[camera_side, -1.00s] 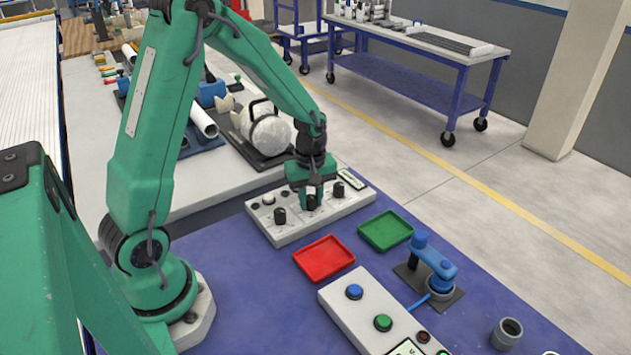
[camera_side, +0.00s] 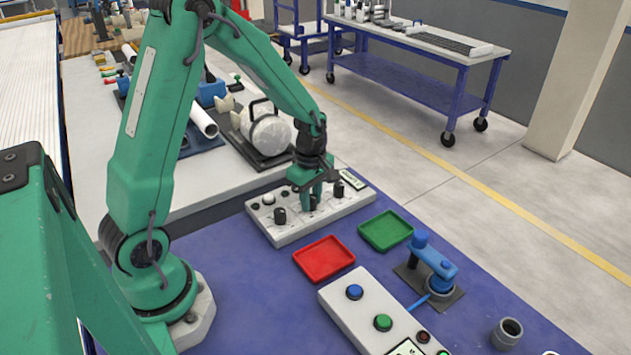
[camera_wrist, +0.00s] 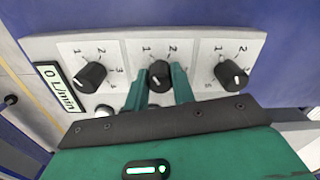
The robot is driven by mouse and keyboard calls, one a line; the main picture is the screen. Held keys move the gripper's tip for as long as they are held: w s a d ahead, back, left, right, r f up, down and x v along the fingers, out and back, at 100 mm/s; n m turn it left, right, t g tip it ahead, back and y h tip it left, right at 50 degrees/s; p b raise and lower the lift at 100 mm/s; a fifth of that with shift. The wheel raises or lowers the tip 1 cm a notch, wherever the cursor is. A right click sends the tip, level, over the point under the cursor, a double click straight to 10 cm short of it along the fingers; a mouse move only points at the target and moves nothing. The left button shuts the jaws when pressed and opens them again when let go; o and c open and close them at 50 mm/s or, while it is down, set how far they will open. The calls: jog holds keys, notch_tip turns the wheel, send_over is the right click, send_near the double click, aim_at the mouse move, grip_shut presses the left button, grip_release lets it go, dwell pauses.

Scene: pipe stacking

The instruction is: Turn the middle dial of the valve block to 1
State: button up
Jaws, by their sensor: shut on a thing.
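The light grey valve block (camera_side: 290,234) lies near the table's back edge, with three black dials in a row. In the wrist view the middle dial (camera_wrist: 160,88) is between my gripper's fingers (camera_wrist: 159,76), which are shut on its sides. Its scale shows 1 at upper left and 2 at upper right; a white mark is on its face, but its exact reading is unclear. The outer dials (camera_wrist: 91,76) and (camera_wrist: 231,75) stand free. In the side view my gripper (camera_side: 312,204) points down at the block and mostly hides the middle dial.
A display (camera_wrist: 60,87) on the block reads 0 L/min. A red tray (camera_side: 324,259) and a green tray (camera_side: 386,230) lie in front of the block. A button box (camera_side: 350,312) and a blue device (camera_side: 436,265) are nearer the camera.

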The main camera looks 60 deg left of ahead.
aim_at(311, 197)
jog(key=o, duration=1)
jog(key=shift+r, duration=0.1)
jog(key=shift+r, duration=3.85)
